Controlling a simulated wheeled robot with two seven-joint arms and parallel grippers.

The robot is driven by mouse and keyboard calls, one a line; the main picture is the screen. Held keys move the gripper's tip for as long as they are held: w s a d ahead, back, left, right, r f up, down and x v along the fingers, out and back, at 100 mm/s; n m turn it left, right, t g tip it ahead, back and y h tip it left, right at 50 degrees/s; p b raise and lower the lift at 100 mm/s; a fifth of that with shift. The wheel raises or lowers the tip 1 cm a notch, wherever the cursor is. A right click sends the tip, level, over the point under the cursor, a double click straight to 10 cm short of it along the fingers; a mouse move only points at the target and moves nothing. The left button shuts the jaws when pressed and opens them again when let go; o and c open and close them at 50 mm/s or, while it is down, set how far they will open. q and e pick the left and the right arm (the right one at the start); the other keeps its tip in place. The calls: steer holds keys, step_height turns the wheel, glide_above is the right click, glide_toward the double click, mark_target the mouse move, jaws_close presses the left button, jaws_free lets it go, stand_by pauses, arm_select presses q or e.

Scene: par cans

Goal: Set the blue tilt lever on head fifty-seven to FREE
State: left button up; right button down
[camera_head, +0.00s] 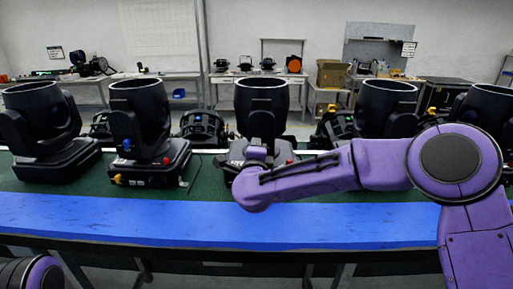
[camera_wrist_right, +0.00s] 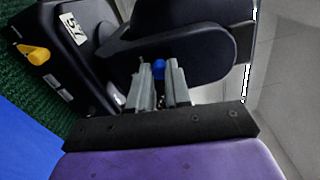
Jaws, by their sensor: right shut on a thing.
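Head fifty-seven (camera_head: 262,97) is the black moving head in the middle of the row, and its white "57" label (camera_wrist_right: 72,28) shows on the base in the right wrist view. The blue tilt lever (camera_wrist_right: 159,68) shows between the fingertips of my right gripper (camera_wrist_right: 159,75), at the side of the head's yoke. The gripper is shut on the lever. In the head view my right gripper (camera_head: 256,154) is in front of the head and hides the lever. I cannot read any FREE marking. Only part of my left arm shows at the lower left; its gripper is out of frame.
A yellow lever (camera_wrist_right: 33,53) sits on the same base. Similar black heads stand on both sides, one close by at left (camera_head: 138,110) and one at right (camera_head: 385,105). A blue strip (camera_head: 150,218) runs along the green bench's front edge and is clear.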

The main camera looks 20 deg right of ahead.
stand_by(0.5)
steer(key=c, duration=1.1)
jaws_free()
steer(key=shift+w, duration=0.1)
steer(key=shift+o, duration=0.2)
steer(key=b+v, duration=0.4)
steer(key=v, duration=0.6)
steer(key=shift+s, duration=0.3)
